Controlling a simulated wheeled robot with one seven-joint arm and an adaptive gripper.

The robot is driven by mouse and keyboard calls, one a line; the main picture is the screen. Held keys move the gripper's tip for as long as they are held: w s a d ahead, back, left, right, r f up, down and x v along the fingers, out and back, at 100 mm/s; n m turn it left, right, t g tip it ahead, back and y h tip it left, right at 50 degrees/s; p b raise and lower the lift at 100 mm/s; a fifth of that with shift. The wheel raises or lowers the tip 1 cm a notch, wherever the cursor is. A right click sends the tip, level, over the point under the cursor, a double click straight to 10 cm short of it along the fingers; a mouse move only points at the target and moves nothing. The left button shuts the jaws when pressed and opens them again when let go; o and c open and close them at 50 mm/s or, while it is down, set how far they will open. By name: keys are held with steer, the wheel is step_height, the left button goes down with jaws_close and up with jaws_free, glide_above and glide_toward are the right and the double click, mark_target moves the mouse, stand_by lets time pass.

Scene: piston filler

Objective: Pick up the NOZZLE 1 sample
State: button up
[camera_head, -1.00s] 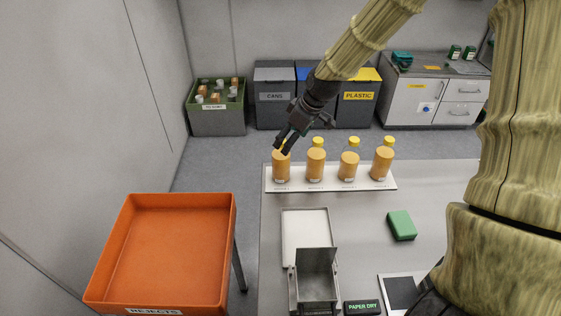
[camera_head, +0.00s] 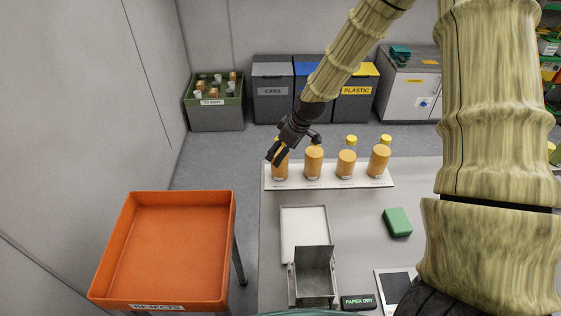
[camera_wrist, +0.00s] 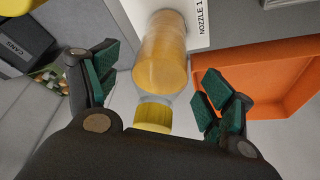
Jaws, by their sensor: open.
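The NOZZLE 1 sample is an amber-filled bottle (camera_head: 280,171) at the left end of a white strip (camera_head: 330,184) on the table. In the wrist view the bottle (camera_wrist: 160,62) has a yellow cap (camera_wrist: 153,117) and stands by the printed label NOZZLE 1 (camera_wrist: 206,17). My gripper (camera_head: 275,154) is at the top of this bottle and hides its cap in the head view. In the wrist view my gripper (camera_wrist: 155,88) is open, with green-padded fingers either side of the bottle's neck and apart from it.
Several similar bottles, such as the nearest one (camera_head: 313,162), stand to the right on the strip. An orange REJECTS tray (camera_head: 232,240) is front left. A metal box (camera_head: 316,283), a white tray (camera_head: 304,231) and a green block (camera_head: 397,222) are in front.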

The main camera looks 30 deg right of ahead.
steer(key=shift+p+x, duration=0.4)
steer(key=shift+x, duration=0.95)
steer(key=c, duration=1.4)
